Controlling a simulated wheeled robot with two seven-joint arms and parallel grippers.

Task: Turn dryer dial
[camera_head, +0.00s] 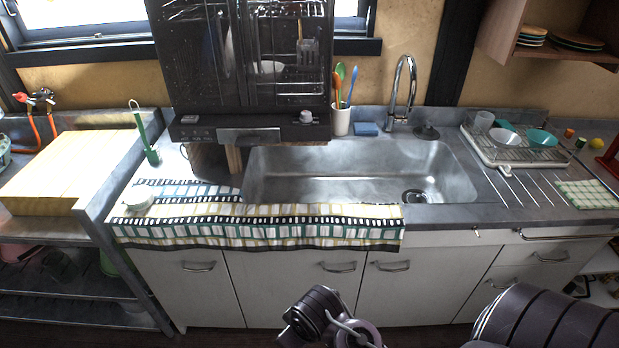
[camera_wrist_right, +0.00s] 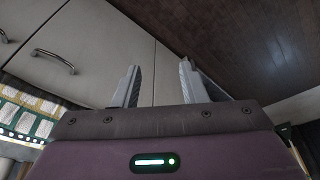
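The dish dryer (camera_head: 245,60) is a dark box with a clear front, standing over the counter left of the sink; dishes and utensils show inside. Its lower panel (camera_head: 225,132) has small buttons at the left, a handle in the middle and a round pale dial (camera_head: 306,117) at the right end. My right gripper (camera_wrist_right: 159,68) is open and empty in the right wrist view, with cabinet fronts and dark floor beyond it. It is low, away from the dryer. The dial does not show in the wrist view. My left gripper is not in view.
A steel sink (camera_head: 360,171) with a tall faucet (camera_head: 404,88) lies right of the dryer. A white utensil cup (camera_head: 341,122) stands near the dial. A patterned cloth (camera_head: 260,226) hangs over the counter edge. A dish rack (camera_head: 515,147) is at the right.

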